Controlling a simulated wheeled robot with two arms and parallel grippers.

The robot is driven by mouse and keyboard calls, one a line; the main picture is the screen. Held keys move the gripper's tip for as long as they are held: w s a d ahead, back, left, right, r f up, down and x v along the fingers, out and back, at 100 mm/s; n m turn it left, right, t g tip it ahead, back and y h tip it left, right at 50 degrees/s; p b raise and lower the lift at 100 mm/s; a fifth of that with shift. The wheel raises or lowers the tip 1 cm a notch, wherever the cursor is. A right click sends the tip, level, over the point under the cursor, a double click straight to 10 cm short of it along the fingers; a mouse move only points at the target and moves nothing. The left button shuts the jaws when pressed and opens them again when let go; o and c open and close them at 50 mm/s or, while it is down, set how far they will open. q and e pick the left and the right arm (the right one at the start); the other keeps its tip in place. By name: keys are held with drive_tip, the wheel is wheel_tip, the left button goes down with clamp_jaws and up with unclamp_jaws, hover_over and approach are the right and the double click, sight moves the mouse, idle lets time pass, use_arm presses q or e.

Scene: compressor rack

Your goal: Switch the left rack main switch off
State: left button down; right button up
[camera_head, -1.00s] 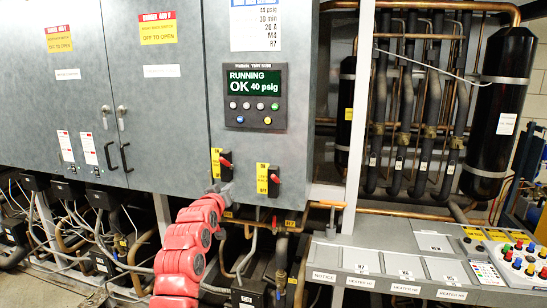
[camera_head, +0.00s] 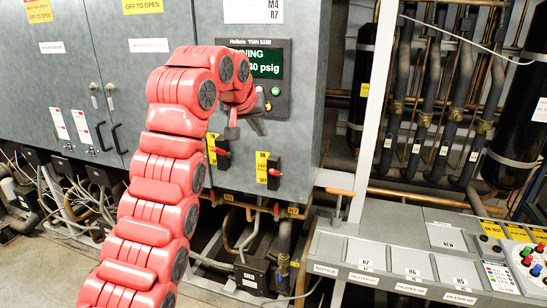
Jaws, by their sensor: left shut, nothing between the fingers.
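Two rotary switches with red handles and yellow plates sit low on the grey cabinet front. The left rack main switch (camera_head: 221,148) is the left one, partly hidden by my arm. Its handle looks tilted, but its exact setting is too small to tell. The right switch (camera_head: 273,171) is clear of the arm. My left gripper (camera_head: 246,125) is shut and empty. It is in front of the cabinet, just above the left switch, and overlaps the lower part of the display panel. I cannot tell whether it touches anything. My right gripper is out of view.
The display panel (camera_head: 266,80) is partly covered by my left arm. A sloped console (camera_head: 400,250) with buttons stands at the lower right. Dark pipes and black cylinders fill the right. Door handles (camera_head: 107,137) stick out at the left.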

use_arm(q)
drive_tip(key=p, duration=0.6)
hover_over(276, 173)
drive_tip(key=w+a, duration=0.1)
drive_tip(key=w, duration=0.2)
wheel_tip(276, 173, down, 8)
drive_tip(key=shift+s+f+p, duration=0.55)
drive_tip(key=shift+f+p, duration=0.25)
drive_tip(key=shift+s+f+p, duration=0.4)
drive_tip(key=shift+s+f, duration=0.1)
drive_tip(key=shift+f, duration=0.25)
